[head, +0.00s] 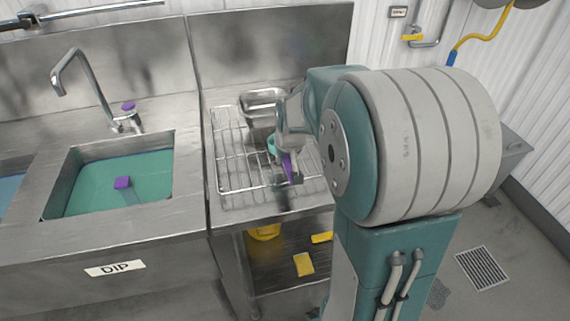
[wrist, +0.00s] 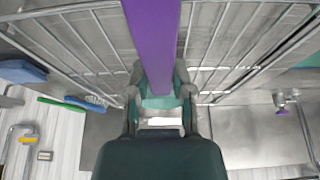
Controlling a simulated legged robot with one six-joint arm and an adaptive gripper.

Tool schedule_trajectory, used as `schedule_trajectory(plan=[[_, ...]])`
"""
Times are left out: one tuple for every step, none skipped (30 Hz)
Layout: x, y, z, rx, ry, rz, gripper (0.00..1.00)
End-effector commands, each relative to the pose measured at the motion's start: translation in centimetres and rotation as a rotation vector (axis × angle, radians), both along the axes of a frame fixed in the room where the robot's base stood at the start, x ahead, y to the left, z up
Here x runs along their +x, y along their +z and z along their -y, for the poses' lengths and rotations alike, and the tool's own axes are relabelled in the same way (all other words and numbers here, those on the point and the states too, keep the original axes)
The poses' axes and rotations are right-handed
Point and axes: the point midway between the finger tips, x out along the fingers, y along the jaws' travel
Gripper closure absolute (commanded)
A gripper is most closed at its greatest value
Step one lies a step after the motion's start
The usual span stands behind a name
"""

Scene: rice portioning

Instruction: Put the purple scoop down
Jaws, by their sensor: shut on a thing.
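The purple scoop (head: 287,168) is in my gripper, over the wire drying rack on the steel counter. In the wrist view its purple handle (wrist: 153,40) runs from the top edge down between my fingers. My gripper (wrist: 160,95) is shut on this handle. In the head view my gripper (head: 284,153) is partly hidden by my own arm. The scoop's far end is hard to make out, and I cannot tell whether it touches the rack.
The wire rack (head: 231,150) holds a steel pan (head: 262,97) at its back. Left is a sink (head: 160,150) of green liquid with a purple object (head: 123,183) in it, below a faucet (head: 85,80). The rack's left side is free. Yellow items (head: 304,264) lie on the lower shelf.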

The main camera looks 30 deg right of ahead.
Motion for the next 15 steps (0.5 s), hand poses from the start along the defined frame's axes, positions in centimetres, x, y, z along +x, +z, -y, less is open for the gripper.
schedule_trajectory(plan=[[-0.1,-1.1,-0.2,0.003,0.001,-0.008,1.0],[-0.1,-1.5,-0.2,0.002,0.001,-0.006,1.0],[-0.1,-2.0,-0.2,0.002,0.001,-0.006,1.0],[-0.1,-2.2,-0.2,0.002,0.001,-0.004,1.0],[-0.1,-2.4,-0.2,0.001,0.002,-0.003,1.0],[-0.1,-2.5,-0.2,0.001,0.002,-0.003,1.0],[-0.1,-2.6,-0.2,0.001,0.002,-0.002,1.0],[0.0,-2.6,-0.2,0.001,0.002,-0.002,1.0],[0.0,-2.5,-0.2,0.001,0.002,-0.002,1.0],[0.0,-2.5,-0.2,0.001,0.002,-0.002,1.0],[0.0,-2.5,-0.2,0.001,0.002,-0.002,1.0],[0.0,-2.5,-0.2,0.001,0.002,-0.002,1.0],[-0.1,-2.5,-0.2,0.001,0.002,-0.002,1.0],[-0.1,-2.6,-0.2,0.001,0.002,-0.002,1.0],[-0.1,-2.7,-0.2,0.001,0.002,-0.003,1.0]])
